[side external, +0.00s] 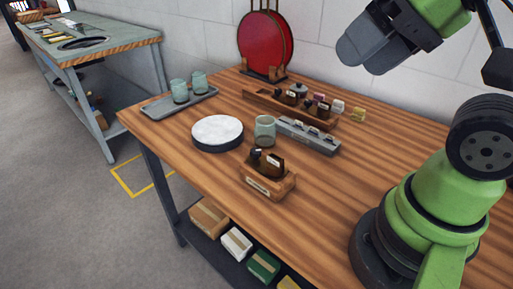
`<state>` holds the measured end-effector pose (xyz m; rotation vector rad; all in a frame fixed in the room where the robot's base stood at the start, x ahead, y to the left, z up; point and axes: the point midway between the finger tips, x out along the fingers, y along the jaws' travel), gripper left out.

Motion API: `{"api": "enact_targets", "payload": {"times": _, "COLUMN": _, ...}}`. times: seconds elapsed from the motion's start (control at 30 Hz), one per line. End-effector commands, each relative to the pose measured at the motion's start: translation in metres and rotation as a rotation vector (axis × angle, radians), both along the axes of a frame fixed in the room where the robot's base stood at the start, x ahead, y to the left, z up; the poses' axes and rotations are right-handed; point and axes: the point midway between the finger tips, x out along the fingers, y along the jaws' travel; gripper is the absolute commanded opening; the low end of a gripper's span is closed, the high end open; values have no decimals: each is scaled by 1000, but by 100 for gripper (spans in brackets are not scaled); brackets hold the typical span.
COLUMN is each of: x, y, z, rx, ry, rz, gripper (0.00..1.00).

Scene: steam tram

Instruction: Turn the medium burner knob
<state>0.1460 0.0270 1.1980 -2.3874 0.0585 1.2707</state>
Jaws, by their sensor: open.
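No burner knob can be made out for certain at this size. A long grey bar (309,136) on the wooden table has several small pale and dark parts along its top, too small to tell what they are. My gripper (358,50) is at the upper right, high above the table's back edge in front of the white wall. It is open, with nothing seen in it, and is well apart from the grey bar. Its fingers are seen partly end-on.
A glass jar (265,130) stands beside the bar, and a white round disc (217,132) lies left of it. A wooden box (267,182) with dark items is in front. A wooden rack (262,99) stands behind.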

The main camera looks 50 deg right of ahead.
Motion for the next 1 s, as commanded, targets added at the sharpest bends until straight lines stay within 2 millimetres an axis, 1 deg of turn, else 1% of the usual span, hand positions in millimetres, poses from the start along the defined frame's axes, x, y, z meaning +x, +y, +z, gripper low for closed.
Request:
{"api": "enact_targets", "payload": {"times": 0.07, "x": 9, "y": -1, "z": 1, "rx": -3, "ry": 31, "rz": -3, "gripper": 51}}
{"api": "enact_targets", "payload": {"times": 0.17, "x": 28, "y": -3, "z": 0, "rx": -14, "ry": 94, "rz": -10, "gripper": 51}}
{"api": "enact_targets", "payload": {"times": 0.27, "x": 57, "y": -5, "z": -5, "rx": -29, "ry": 177, "rz": -22, "gripper": 51}}
{"api": "enact_targets", "payload": {"times": 0.37, "x": 86, "y": -7, "z": -17, "rx": -47, "ry": 260, "rz": -34, "gripper": 51}}
{"api": "enact_targets", "payload": {"times": 0.4, "x": 98, "y": -8, "z": -24, "rx": -54, "ry": 294, "rz": -38, "gripper": 51}}
{"api": "enact_targets", "payload": {"times": 0.47, "x": 115, "y": -10, "z": -36, "rx": -66, "ry": 343, "rz": -45, "gripper": 51}}
{"api": "enact_targets", "payload": {"times": 0.5, "x": 126, "y": -10, "z": -45, "rx": -74, "ry": 375, "rz": -48, "gripper": 51}}
{"api": "enact_targets", "payload": {"times": 0.57, "x": 142, "y": -12, "z": -61, "rx": -87, "ry": 425, "rz": -54, "gripper": 51}}
{"api": "enact_targets", "payload": {"times": 0.6, "x": 151, "y": -12, "z": -73, "rx": -95, "ry": 456, "rz": -58, "gripper": 51}}
{"api": "enact_targets", "payload": {"times": 0.7, "x": 170, "y": -14, "z": -102, "rx": -115, "ry": 525, "rz": -67, "gripper": 51}}
{"api": "enact_targets", "payload": {"times": 0.83, "x": 185, "y": -16, "z": -133, "rx": -136, "ry": 590, "rz": -74, "gripper": 51}}
{"api": "enact_targets", "payload": {"times": 0.9, "x": 189, "y": -17, "z": -144, "rx": -144, "ry": 610, "rz": -75, "gripper": 51}}
{"api": "enact_targets", "payload": {"times": 1.0, "x": 191, "y": -17, "z": -153, "rx": -149, "ry": 625, "rz": -77, "gripper": 51}}
